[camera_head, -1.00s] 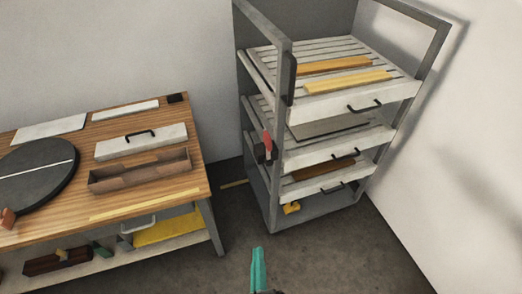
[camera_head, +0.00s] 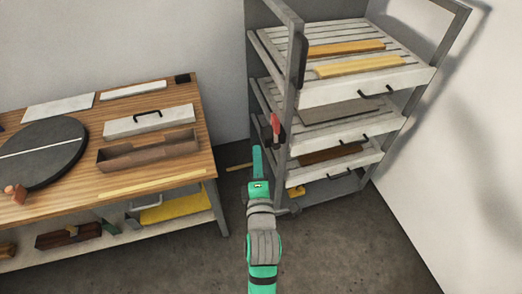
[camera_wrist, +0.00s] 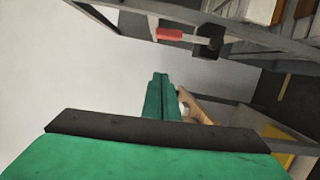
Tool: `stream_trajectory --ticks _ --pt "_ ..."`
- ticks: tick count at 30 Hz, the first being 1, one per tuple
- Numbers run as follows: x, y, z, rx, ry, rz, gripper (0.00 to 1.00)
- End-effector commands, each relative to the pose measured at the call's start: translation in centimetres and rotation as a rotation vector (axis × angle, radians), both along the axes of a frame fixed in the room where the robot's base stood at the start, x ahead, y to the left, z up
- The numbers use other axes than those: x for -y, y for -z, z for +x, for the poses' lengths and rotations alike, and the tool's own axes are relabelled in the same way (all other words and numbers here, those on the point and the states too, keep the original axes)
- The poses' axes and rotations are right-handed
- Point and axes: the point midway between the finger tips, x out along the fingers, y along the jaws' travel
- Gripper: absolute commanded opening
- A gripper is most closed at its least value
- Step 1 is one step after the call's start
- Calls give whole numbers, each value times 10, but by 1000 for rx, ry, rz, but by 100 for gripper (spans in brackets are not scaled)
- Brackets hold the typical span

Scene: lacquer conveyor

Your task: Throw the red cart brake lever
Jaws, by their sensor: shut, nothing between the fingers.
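The red brake lever (camera_head: 275,123) is on the left side post of the grey cart (camera_head: 298,60), with a dark mount beside it. In the wrist view the red lever (camera_wrist: 170,34) lies near the top, joined to a black block (camera_wrist: 209,41). My gripper (camera_head: 257,150) is shut and empty, its teal fingers pointing up just left of the lever and slightly below it in the head view. In the wrist view the shut fingers (camera_wrist: 160,80) are below the lever, with a visible gap between them.
The cart holds slatted trays with dark handles; two yellowish wood strips (camera_head: 348,66) lie on the top one. A wooden workbench (camera_head: 150,180) stands at left with a dark round turntable (camera_head: 45,150) and a brown open box (camera_head: 148,149). Grey floor lies in front.

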Motion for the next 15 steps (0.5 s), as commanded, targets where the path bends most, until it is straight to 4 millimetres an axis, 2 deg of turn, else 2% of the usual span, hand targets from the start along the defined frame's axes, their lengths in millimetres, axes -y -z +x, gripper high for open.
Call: stream_trajectory --ticks 7,15 --pt "1 -2 41 2 6 -1 0" --pt "-6 -2 86 2 1 0 0"
